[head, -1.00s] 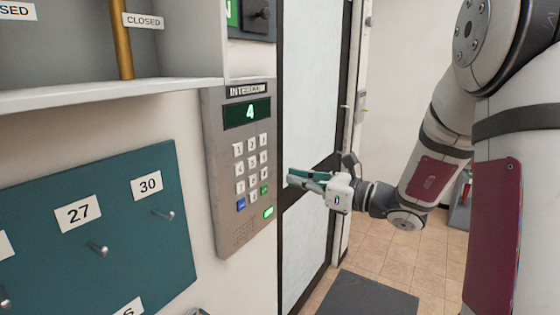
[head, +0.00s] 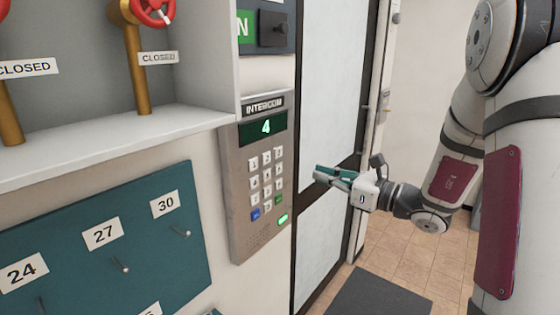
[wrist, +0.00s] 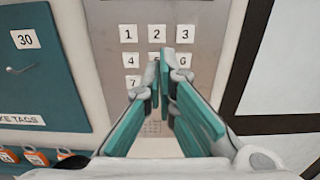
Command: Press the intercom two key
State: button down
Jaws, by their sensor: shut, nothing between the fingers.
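The intercom panel (head: 243,190) is a grey metal plate on the wall, and its display (head: 265,127) reads a green 4. The two key (head: 266,158) is a small white key in the middle of the top row. In the wrist view the two key (wrist: 157,34) shows clearly, just above the fingertips. My gripper (head: 317,172) is in front of the panel and to its right in the head view, with a visible gap. Its teal fingers (wrist: 163,60) are shut with nothing between them. They hide the five key and part of the lower keys.
A teal key board (head: 95,240) with numbered hooks is on the wall at left, below a shelf (head: 120,140) with valve pipes. A dark-framed door (head: 325,230) stands right of the panel. Orange padlocks (wrist: 35,156) show at lower left in the wrist view.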

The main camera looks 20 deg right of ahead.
aim_at(268, 157)
jog(key=p+x, duration=0.2)
jog(key=x, duration=1.2)
jog(key=shift+w+a+f+b, duration=0.1)
jog(key=shift+w+a+b, duration=0.35)
jog(key=shift+w, duration=0.15)
jog(key=shift+a+r, duration=0.1)
jog(key=shift+r, duration=0.1)
